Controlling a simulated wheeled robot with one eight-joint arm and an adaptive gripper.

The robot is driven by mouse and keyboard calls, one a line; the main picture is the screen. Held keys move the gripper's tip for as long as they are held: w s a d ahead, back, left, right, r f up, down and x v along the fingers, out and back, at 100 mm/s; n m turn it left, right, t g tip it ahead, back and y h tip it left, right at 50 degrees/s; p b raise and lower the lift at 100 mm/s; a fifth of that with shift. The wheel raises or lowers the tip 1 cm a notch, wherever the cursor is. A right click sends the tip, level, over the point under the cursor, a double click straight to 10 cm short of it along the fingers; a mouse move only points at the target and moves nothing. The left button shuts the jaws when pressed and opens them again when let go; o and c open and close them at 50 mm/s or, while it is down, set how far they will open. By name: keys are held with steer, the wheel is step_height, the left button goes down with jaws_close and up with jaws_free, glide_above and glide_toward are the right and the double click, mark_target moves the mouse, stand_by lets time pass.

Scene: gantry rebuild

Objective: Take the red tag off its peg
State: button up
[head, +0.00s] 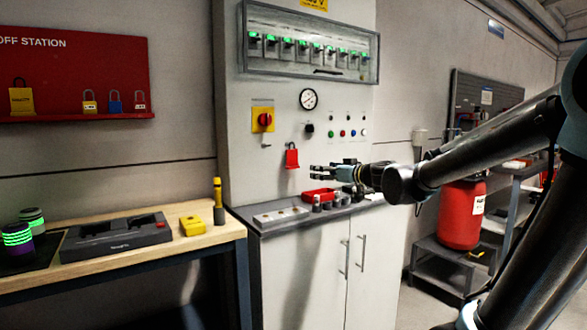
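The red tag (292,158) hangs on the front of the grey cabinet (235,130), below the gauge and to the right of the yellow-backed rotary switch. Its peg is too small to make out clearly. My gripper (312,172) is just to the right of the tag and slightly lower in the picture, with its fingers pointing left. Two dark fingers show with a gap between them, and nothing is seen between them. I cannot tell the depth between fingertips and tag; no contact shows.
A red tray (320,195) and small parts stand on the cabinet ledge (270,222) below my gripper. A rotary switch (264,121), gauge (308,98) and buttons sit on the panel. A workbench (150,262) is at left. A red cylinder (461,215) stands at right.

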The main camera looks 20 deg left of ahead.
mark_target(293, 157)
steer(key=shift+t, duration=0.7)
steer(key=x, duration=0.7)
steer(key=r+x, duration=0.1)
steer(key=x, duration=0.6)
steer(key=r+x, duration=0.1)
steer(key=x, duration=0.7)
steer(key=shift+w+d+r, duration=0.1)
steer(key=shift+d+r, duration=0.05)
steer(key=c, duration=1.2)
